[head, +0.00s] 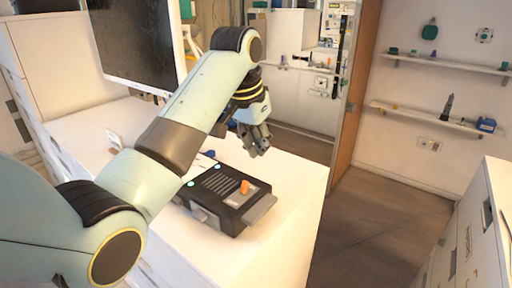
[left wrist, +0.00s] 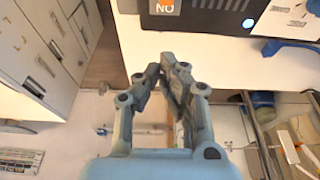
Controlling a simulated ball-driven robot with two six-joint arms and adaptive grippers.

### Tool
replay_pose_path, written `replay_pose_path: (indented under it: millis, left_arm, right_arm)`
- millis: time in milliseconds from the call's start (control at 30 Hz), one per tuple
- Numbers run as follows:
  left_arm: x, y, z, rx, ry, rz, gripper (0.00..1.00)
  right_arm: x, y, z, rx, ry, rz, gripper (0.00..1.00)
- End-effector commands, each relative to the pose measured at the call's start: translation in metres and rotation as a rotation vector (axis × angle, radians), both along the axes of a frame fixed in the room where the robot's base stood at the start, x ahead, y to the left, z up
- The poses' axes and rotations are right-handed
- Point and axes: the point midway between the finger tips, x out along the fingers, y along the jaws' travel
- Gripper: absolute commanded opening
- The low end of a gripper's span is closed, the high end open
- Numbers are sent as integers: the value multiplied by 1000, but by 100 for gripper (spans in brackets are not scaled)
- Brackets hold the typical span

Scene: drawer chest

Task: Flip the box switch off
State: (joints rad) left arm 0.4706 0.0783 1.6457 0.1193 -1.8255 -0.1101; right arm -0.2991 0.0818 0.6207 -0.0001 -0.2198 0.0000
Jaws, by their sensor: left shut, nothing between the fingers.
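The dark switch box (head: 222,211) sits on the white counter, with a grey slotted top and grey side tabs. An orange switch (head: 244,187) stands up near its right end. Small lights glow on its top, one at the left corner (head: 190,183). In the left wrist view the box (left wrist: 205,20) is cut off by the top edge, and only a bit of the orange switch (left wrist: 166,3) shows above an upside-down label. My left gripper (head: 258,148) is shut and empty, above and behind the box, apart from it. It also shows in the left wrist view (left wrist: 166,66). My right gripper is out of view.
The white counter (head: 290,185) is clear to the right of the box. A dark monitor (head: 135,45) stands at the back left. A blue item (left wrist: 290,45) lies on the counter in the left wrist view. Wall shelves (head: 435,118) are far right.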

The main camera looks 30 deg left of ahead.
Motion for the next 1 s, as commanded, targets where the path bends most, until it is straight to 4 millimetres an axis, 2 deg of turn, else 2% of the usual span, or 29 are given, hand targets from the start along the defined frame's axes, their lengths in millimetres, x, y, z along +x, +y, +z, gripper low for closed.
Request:
replay_pose_path:
  millis: [367,433,600,1000]
  left_arm:
    - [21,-3,-76,1,5,0,0]
    - [8,-1,-66,2,2,0,0]
    - [-10,1,-59,1,1,0,0]
    - [-16,2,-59,0,1,0,0]
  right_arm:
    - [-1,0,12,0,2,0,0]
    - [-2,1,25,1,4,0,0]
    - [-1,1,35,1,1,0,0]
    - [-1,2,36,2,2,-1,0]
